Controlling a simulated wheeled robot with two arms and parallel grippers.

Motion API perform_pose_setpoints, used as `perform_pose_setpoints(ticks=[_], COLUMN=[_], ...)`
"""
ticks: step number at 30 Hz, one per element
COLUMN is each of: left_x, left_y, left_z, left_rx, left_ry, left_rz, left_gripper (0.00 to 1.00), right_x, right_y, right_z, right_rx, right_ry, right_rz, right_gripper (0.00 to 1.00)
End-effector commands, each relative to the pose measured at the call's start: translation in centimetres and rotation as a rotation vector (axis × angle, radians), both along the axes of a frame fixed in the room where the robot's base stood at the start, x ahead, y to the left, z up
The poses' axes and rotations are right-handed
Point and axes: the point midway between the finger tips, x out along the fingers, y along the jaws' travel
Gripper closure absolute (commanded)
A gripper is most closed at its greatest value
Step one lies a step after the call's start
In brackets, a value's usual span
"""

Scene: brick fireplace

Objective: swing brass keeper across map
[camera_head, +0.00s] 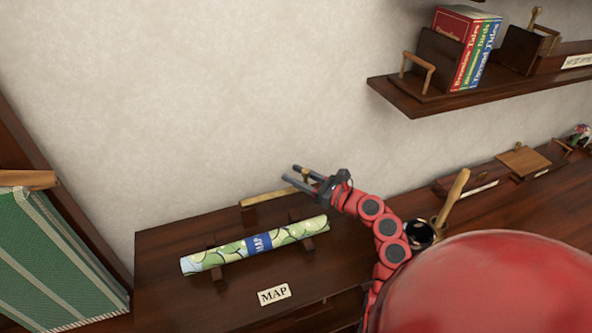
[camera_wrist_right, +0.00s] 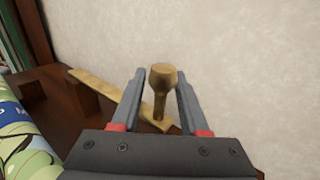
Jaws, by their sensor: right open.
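The rolled map (camera_head: 285,235), green and white with a blue MAP band, lies across two dark wooden cradles on the wooden surface. The brass keeper (camera_head: 268,198) is a flat bar behind the map, along the wall side. In the right wrist view the keeper (camera_wrist_right: 108,90) has an upright brass knob (camera_wrist_right: 161,88) at its near end. My right gripper (camera_head: 296,174) is open above the keeper's right end. In the wrist view its fingers (camera_wrist_right: 160,95) stand on either side of the knob, with visible gaps. My left gripper is not in view.
A MAP label (camera_head: 274,294) lies in front of the map. A green patterned panel (camera_head: 55,255) stands at the left. A wall shelf (camera_head: 425,98) with books is at upper right. A dark cup (camera_head: 420,232) with a wooden handle stands right of my arm.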

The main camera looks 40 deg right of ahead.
Motion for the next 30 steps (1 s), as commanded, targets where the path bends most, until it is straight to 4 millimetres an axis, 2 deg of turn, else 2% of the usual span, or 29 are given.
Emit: perform_pose_setpoints(ticks=[10,15,18,30], left_x=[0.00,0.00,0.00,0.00], left_y=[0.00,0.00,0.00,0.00], left_z=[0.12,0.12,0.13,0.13], left_rx=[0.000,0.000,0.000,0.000], left_ry=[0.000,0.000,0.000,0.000], left_rz=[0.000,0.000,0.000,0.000], left_gripper=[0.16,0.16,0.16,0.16], right_x=[0.41,0.40,0.39,0.38], right_y=[0.16,0.15,0.15,0.14], right_z=[-0.04,-0.03,-0.02,-0.01], right_rx=[-0.001,-0.001,-0.001,-0.001], right_ry=[0.000,0.000,0.000,0.000], right_rz=[0.000,0.000,0.000,0.000], right_gripper=[0.56,0.86,1.00,1.00])
